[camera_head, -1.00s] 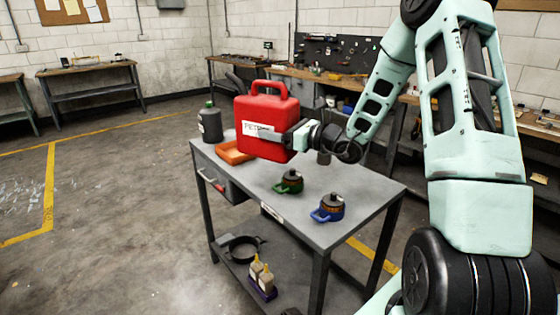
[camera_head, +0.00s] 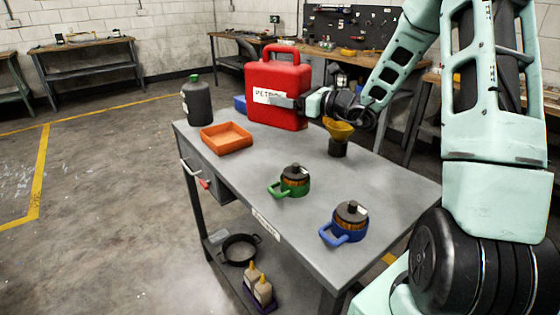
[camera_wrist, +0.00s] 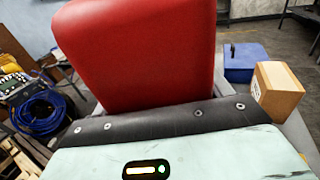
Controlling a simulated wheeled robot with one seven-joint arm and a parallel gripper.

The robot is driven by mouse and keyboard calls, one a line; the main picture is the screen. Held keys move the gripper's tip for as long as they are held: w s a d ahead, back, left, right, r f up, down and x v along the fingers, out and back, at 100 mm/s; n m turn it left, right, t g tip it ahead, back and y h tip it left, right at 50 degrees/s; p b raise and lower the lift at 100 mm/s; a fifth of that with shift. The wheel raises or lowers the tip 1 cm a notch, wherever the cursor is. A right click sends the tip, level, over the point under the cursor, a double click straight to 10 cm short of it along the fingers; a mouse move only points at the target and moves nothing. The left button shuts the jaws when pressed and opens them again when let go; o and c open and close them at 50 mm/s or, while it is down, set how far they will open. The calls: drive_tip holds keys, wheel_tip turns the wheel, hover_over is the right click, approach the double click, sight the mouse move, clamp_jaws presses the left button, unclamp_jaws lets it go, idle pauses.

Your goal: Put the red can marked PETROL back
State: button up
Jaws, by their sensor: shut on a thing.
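The red can (camera_head: 265,78) with a white label reading "PETR…" is upright in my gripper (camera_head: 291,103), at the far end of the grey workbench (camera_head: 340,225). My gripper is shut on it from the right and covers the end of the label. I cannot tell whether the can's base touches the bench top. In the wrist view the can (camera_wrist: 135,55) fills the upper middle, between the jaws.
An orange tray (camera_head: 226,138) and a dark bottle (camera_head: 197,102) stand left of the can. The wrist view shows a blue box (camera_wrist: 245,63) and a carton (camera_wrist: 277,90).

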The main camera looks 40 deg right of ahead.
drive_tip(key=shift+w+d+f+b, duration=0.1)
drive_tip(key=shift+w+f+b, duration=0.1)
drive_tip(key=shift+f, duration=0.2)
drive_tip(key=shift+w+d+f+b, duration=0.1)
drive_tip(key=shift+f+b, duration=0.05)
drive_tip(key=shift+f, duration=5)
drive_tip(key=shift+f, duration=0.1)
drive_tip(key=o, duration=1.6)
drive_tip(key=shift+f, duration=0.15)
drive_tip(key=shift+o, duration=0.8)
drive_tip(key=b+v, duration=0.1)
drive_tip(key=v, duration=1.1)
drive_tip(key=shift+s, duration=0.1)
drive_tip(key=shift+d, duration=0.1)
